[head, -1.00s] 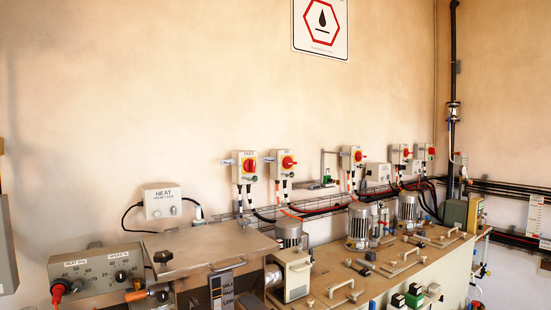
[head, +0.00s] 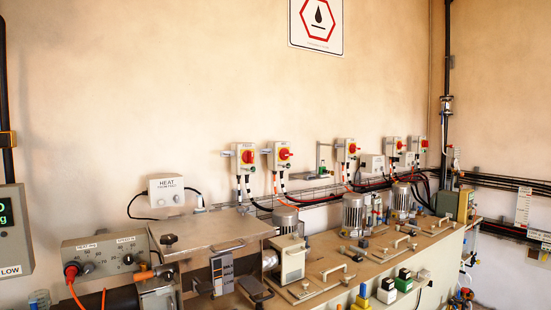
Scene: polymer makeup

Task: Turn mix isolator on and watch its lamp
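The first isolator (head: 246,157) is at the left. A second isolator (head: 284,155) is just right of it, and a third (head: 346,150) is further right. Two more isolators (head: 394,146) (head: 419,145) are near the corner. Their small labels are too blurred to read, so I cannot tell for certain which is the mix isolator. No lit lamp is clear on them. My gripper is not in view.
A long bench (head: 372,262) with motors (head: 353,214), lids and handles runs below the isolators. A display box (head: 12,235) is at the left edge.

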